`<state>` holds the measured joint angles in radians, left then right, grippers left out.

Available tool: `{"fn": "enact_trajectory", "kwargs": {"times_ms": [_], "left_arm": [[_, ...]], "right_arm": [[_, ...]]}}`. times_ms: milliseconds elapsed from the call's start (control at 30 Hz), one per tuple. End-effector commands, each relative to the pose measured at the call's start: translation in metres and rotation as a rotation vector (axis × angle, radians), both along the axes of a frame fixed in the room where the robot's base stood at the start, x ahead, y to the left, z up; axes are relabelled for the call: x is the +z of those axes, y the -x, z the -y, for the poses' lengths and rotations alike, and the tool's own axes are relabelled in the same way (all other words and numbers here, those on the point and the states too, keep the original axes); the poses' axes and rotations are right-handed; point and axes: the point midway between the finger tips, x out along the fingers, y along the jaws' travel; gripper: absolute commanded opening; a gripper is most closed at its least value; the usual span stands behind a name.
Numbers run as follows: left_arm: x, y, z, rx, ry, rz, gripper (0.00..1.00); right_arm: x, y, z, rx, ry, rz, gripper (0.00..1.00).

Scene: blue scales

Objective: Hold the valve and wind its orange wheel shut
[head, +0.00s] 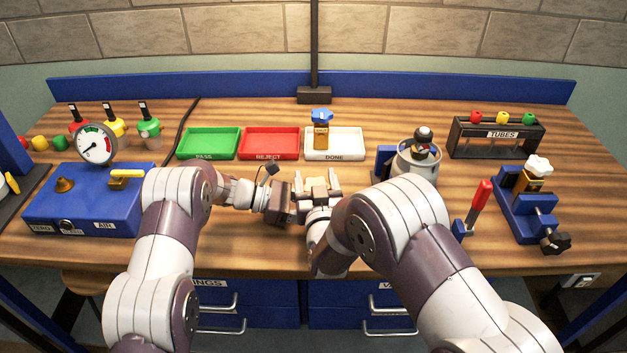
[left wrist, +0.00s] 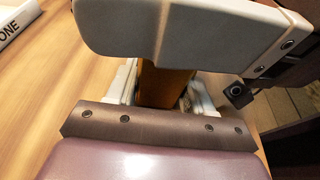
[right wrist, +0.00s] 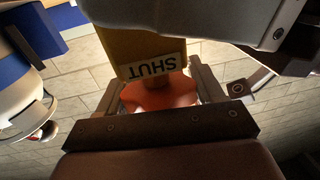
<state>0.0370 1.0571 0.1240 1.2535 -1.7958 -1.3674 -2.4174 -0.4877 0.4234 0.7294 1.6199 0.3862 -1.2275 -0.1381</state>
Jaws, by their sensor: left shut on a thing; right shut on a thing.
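The valve's yellow-brown body (right wrist: 140,48), with a label reading SHUT, shows in the right wrist view. Its orange wheel (right wrist: 160,93) sits between the fingers of my right gripper (right wrist: 158,88). In the left wrist view, the valve body (left wrist: 165,85) is between the fingers of my left gripper (left wrist: 162,88). The other gripper's pale housing covers part of the valve in each wrist view. In the head view, my left gripper (head: 284,203) and right gripper (head: 318,186) meet above the bench's front middle, and the orange wheel is hidden there.
Green PASS (head: 209,144), red REJECT (head: 269,144) and white DONE (head: 348,146) trays stand behind the grippers. A blue-wheeled valve (head: 321,130) stands in DONE. A blue gauge box (head: 90,205) is left; a blue vise (head: 520,217) holding a white-wheeled valve (head: 534,172) is right.

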Motion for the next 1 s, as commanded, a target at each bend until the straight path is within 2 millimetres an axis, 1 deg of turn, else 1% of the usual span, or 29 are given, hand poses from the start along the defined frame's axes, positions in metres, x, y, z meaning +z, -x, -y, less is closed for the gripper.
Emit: {"fn": "enact_trajectory", "kwargs": {"times_ms": [67, 200, 500, 733, 1000], "left_arm": [[0.000, 0.000, 0.000, -0.002, 0.000, -0.001, 0.35], [0.000, 0.000, 0.000, -0.002, 0.000, -0.001, 0.35], [0.000, 0.001, 0.000, -0.003, 0.000, -0.001, 0.35], [0.000, 0.001, 0.000, -0.003, 0.000, -0.002, 0.35], [0.000, 0.001, 0.000, -0.003, 0.000, -0.002, 0.35]], "right_arm": [[0.001, 0.000, -0.002, -0.065, -0.002, 0.004, 0.36], [0.001, 0.000, 0.001, -0.189, -0.002, 0.003, 0.36], [0.001, 0.000, 0.006, -0.397, -0.003, 0.004, 0.36], [0.002, 0.000, 0.008, -0.487, -0.004, 0.004, 0.36], [0.001, 0.001, 0.009, -0.523, -0.003, 0.003, 0.36]]}}
